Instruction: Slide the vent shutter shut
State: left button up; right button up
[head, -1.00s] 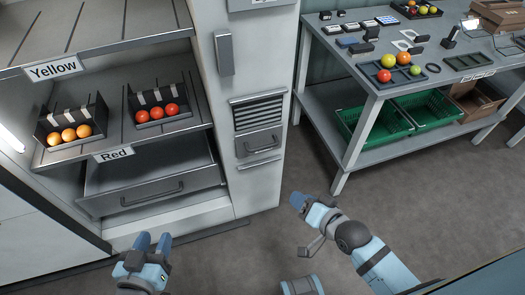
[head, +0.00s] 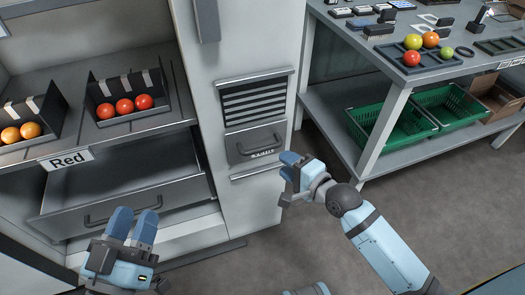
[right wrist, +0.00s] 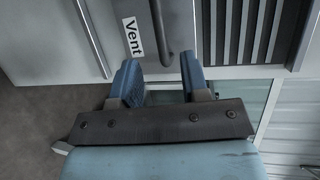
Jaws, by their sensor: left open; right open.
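The vent (head: 257,101) is a dark slatted opening in the pale cabinet column, with its slats uncovered. The grey shutter panel (head: 238,150) sits directly below the slats and carries a dark bar handle (head: 262,150). In the right wrist view the handle (right wrist: 160,28) runs beside a white "Vent" label (right wrist: 132,37), and the slats (right wrist: 247,38) lie to the right. My right gripper (head: 290,159) is open just right of and below the handle. In the right wrist view its fingertips (right wrist: 163,72) are apart, short of the handle, with nothing between them. My left gripper (head: 134,217) is open and empty before the drawer.
A table (head: 385,75) with tomatoes and tools stands right, with green crates (head: 357,130) beneath. Floor between is clear.

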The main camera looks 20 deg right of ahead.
aim_at(263, 149)
pick_arm(q)
jog(key=shift+g, duration=0.9)
jog(key=f+b, duration=0.1)
jog(key=f, duration=0.1)
jog(key=f+b, duration=0.1)
jog(key=f, duration=0.1)
jog(key=shift+w+d+f+b, duration=0.1)
jog(key=shift+w+d+b, duration=0.15)
jog(key=shift+b, duration=0.1)
pick_arm(e)
jog(key=x, duration=0.9)
jog(key=shift+w+a+f, duration=0.1)
jog(key=shift+w+f, duration=0.1)
jog(key=shift+w, duration=0.1)
jog(key=shift+c, duration=0.4)
grip_shut()
